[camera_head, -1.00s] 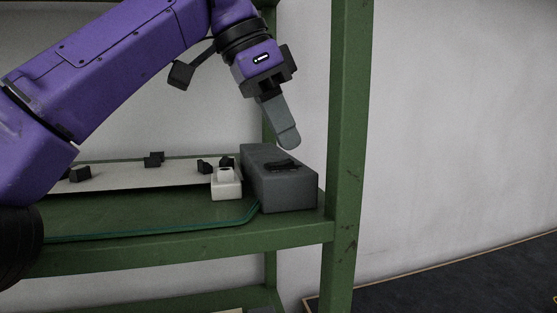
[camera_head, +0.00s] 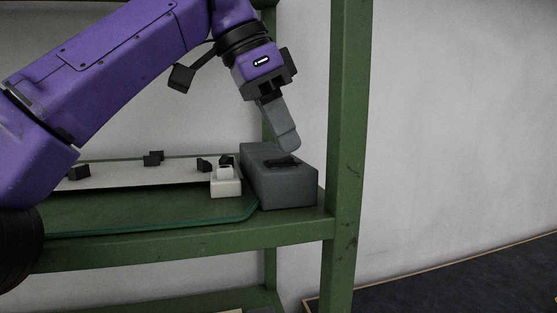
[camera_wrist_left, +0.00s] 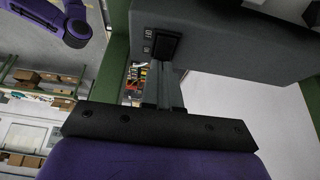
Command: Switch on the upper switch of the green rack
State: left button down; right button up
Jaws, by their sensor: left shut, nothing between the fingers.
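A grey box (camera_head: 292,190) stands on the shelf of the green rack (camera_head: 347,120), beside the right post. A black switch (camera_head: 283,163) is set in its top face. The switch also shows in the left wrist view (camera_wrist_left: 166,46), with small marked squares beside it. My left gripper (camera_head: 291,150) is shut and empty, its fingers pointing down just above the switch. I cannot tell whether the tips touch it. In the left wrist view the fingers (camera_wrist_left: 164,82) reach towards the switch's edge. Which way the switch is tipped is unclear. My right gripper is not in view.
A small white box (camera_head: 226,186) stands left of the grey box. Behind it lies a pale board (camera_head: 125,175) with several black blocks. The rack's right post stands close beside the grey box. A pale wall (camera_head: 450,120) is to the right.

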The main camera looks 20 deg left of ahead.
aim_at(282, 158)
pick_arm(q)
jog(key=shift+f+b, duration=0.3)
jog(key=shift+f, duration=0.05)
notch_tip(282, 158, up, 7)
jog(key=p, duration=0.6)
dwell(0.3)
jog(key=shift+a, duration=0.1)
